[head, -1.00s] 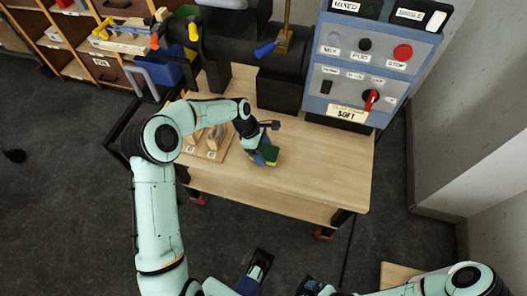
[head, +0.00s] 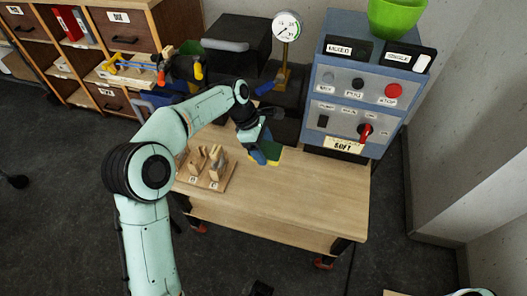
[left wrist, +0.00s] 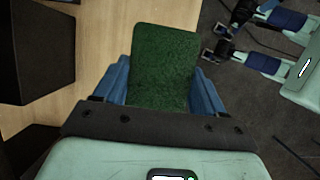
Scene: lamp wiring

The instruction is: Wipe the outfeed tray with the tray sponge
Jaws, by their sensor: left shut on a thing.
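My left gripper (head: 266,152) is shut on the tray sponge (left wrist: 166,65), which has a green face; a little green and yellow shows beside the blue fingers in the head view. The blue fingers stand on both sides of it in the left wrist view. The sponge is over the back part of a pale wooden top (head: 300,205); I cannot tell whether it touches it. No part is marked as the outfeed tray; this bare top lies in front of the dark machine. My right gripper cannot be made out.
A wooden board (head: 222,186) with upright wood pieces is on the top's left part. A blue control box (head: 345,108) stands behind at the right, with a green bowl (head: 396,16) on it. A gauge (head: 287,27) stands behind. The top's front and right are clear.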

